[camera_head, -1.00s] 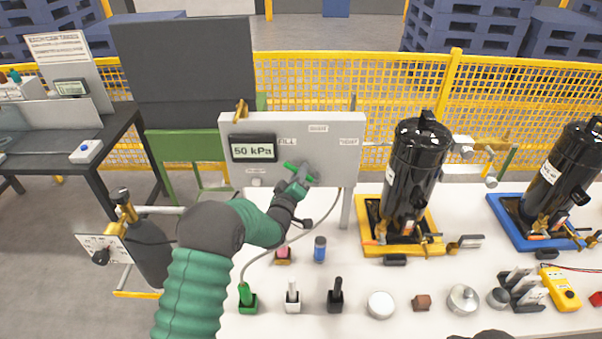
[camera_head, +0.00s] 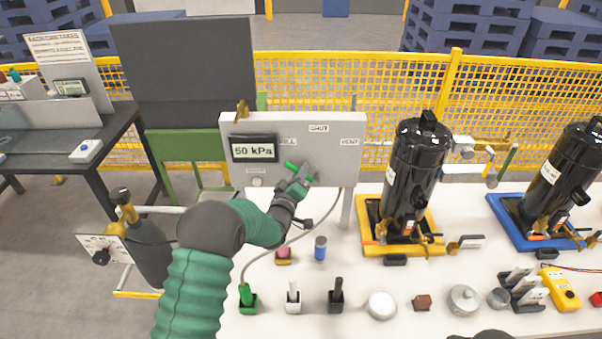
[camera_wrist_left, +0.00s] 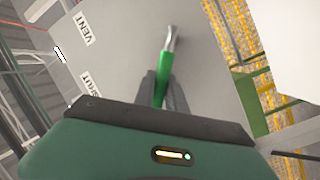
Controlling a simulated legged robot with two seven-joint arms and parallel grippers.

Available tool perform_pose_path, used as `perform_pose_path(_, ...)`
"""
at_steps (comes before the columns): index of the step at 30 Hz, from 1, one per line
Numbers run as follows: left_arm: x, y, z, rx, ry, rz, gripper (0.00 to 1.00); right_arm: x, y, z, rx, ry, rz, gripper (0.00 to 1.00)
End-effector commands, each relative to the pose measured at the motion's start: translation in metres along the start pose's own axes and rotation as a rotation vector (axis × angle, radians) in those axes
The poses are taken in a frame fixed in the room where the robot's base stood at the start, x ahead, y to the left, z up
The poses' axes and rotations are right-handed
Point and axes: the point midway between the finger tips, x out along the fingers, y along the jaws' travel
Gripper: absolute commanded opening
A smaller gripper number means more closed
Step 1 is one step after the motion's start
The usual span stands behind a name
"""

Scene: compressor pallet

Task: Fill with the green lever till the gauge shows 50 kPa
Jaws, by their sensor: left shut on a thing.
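The grey panel (camera_head: 335,172) stands upright at the back of the white table, with labels for fill, shut and vent. Its gauge (camera_head: 254,149) reads 50 kPa. My left gripper (camera_head: 299,178) is at the panel, shut on the green lever (camera_head: 291,165), whose green end sticks out up and left of the jaws. In the left wrist view the green lever (camera_wrist_left: 162,75) lies between the two dark fingers (camera_wrist_left: 163,95), and its metal end shows beyond it. My right gripper is not seen in either view.
Black compressors stand in a yellow tray (camera_head: 432,249) and a blue tray (camera_head: 520,238) to the right. A green plug (camera_head: 246,294), a white one (camera_head: 293,296) and a black one (camera_head: 336,295) stand at the front. A grey hose (camera_head: 268,253) runs below the panel.

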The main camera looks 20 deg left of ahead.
Motion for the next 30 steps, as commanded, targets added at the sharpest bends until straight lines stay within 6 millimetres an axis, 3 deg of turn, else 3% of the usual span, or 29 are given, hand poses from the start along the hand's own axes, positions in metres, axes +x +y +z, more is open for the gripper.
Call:
perform_pose_path(11,0.002,0.008,-0.002,0.123,-0.021,-0.03,0.0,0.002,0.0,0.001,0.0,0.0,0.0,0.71)
perform_pose_path(30,0.012,0.044,0.011,0.635,-0.127,-0.149,0.0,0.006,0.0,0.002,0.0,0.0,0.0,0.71)
